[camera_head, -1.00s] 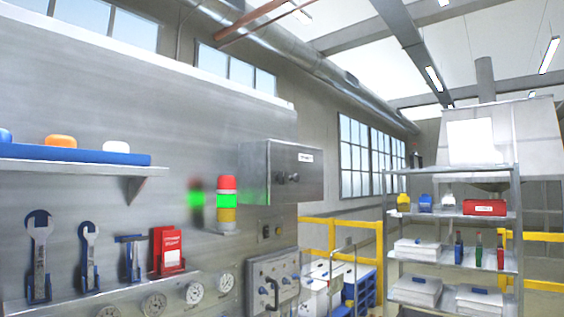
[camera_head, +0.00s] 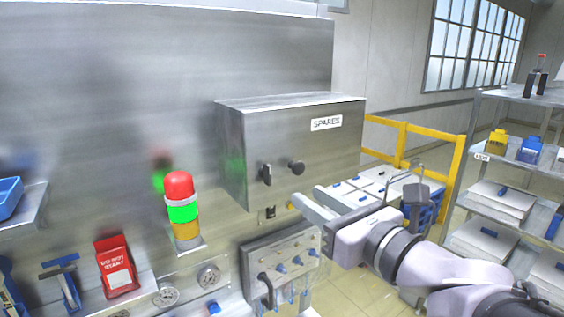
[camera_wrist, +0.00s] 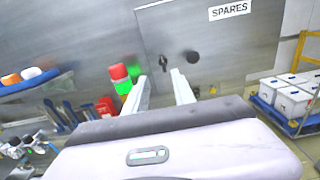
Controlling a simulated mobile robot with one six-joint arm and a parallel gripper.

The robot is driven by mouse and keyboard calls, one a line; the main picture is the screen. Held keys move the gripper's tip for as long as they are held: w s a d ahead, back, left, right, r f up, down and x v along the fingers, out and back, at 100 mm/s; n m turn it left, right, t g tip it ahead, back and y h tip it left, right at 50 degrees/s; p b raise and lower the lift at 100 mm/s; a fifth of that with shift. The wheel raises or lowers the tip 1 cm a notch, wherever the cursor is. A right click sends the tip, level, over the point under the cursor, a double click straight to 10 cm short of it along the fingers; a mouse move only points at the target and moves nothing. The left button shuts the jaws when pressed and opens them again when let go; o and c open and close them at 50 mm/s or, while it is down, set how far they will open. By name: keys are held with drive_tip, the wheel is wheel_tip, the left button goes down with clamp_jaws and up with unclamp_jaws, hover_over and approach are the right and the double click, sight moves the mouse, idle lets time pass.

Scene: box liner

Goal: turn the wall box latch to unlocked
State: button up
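The grey metal wall box (camera_head: 330,150) carries a SPARES label and is shut. On its front, a dark latch handle (camera_head: 265,174) stands roughly upright, left of a round dark knob (camera_head: 297,167). My gripper (camera_head: 307,194) is in front of the box, below and right of the latch in the head view. In the wrist view the two pale fingers of my gripper (camera_wrist: 160,76) are apart with nothing between them. The latch (camera_wrist: 163,63) shows just beyond the fingertips, roughly between them, with the knob (camera_wrist: 192,57) to the right. No contact with the latch shows.
A red-green-yellow signal light (camera_head: 182,210) stands left of the box. A panel with a handle and blue fittings (camera_head: 280,265) is below it. A yellow railing (camera_head: 450,190) and a shelf rack (camera_head: 490,160) stand to the right. The space before the box front looks clear.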

sight(270, 171)
drive_tip(key=p+x, duration=0.1)
drive_tip(key=x, duration=1.2)
drive_tip(key=shift+w, duration=0.2)
drive_tip(key=shift+w+a+f, duration=0.1)
drive_tip(key=shift+w+a, duration=0.1)
drive_tip(key=shift+w, duration=0.4)
drive_tip(key=shift+s, duration=0.1)
drive_tip(key=shift+c, duration=0.2)
clamp_jaws()
